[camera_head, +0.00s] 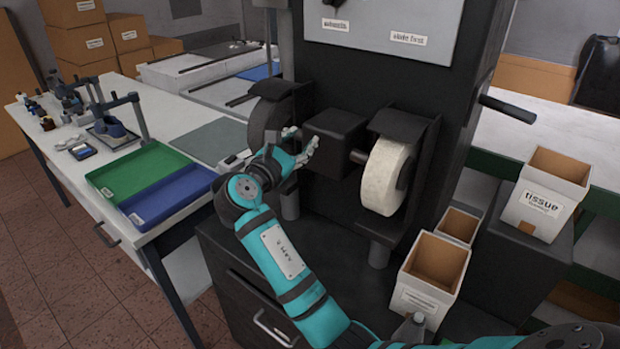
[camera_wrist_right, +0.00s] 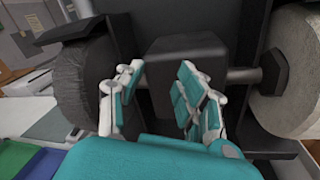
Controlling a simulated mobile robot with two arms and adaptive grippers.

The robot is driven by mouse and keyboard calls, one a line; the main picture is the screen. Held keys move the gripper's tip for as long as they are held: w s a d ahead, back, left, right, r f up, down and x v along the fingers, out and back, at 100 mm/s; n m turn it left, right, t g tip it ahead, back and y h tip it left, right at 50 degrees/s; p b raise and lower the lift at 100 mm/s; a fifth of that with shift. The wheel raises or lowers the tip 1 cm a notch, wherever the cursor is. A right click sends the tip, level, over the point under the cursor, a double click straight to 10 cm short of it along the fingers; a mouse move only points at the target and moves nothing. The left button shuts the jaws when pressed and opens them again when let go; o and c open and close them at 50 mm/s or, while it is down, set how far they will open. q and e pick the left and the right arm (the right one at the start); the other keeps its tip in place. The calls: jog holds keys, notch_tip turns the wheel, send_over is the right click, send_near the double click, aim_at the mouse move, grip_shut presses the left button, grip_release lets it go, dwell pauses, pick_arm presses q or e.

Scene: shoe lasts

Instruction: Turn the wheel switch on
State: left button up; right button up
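A grinding machine stands in the middle of the head view, with a grey front panel (camera_head: 385,28). A small dark knob or switch (camera_head: 335,3) shows at the panel's top edge, partly cut off. Below it are two blurred labels, too small to read surely. A dark wheel (camera_head: 267,117) is on the left and a pale wheel (camera_head: 386,176) on the right, with a black motor block (camera_head: 335,140) between. My right gripper (camera_head: 306,147) is below the panel, in front of the dark wheel and block. In the right wrist view its fingers (camera_wrist_right: 160,85) are apart and empty.
A white table (camera_head: 165,130) on the left holds a green tray (camera_head: 140,171), a blue tray (camera_head: 170,200) and small tools. White boxes (camera_head: 432,273), one marked tissue (camera_head: 545,194), stand at the right. A black handle (camera_head: 507,108) sticks out from the machine's right side.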

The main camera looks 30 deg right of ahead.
notch_tip(320, 180, down, 8)
jog(key=s+m+y, duration=0.2)
jog(key=shift+s+d+f, duration=0.25)
jog(key=shift+s+d, duration=0.05)
jog(key=shift+d, duration=0.05)
jog(key=shift+o, duration=0.2)
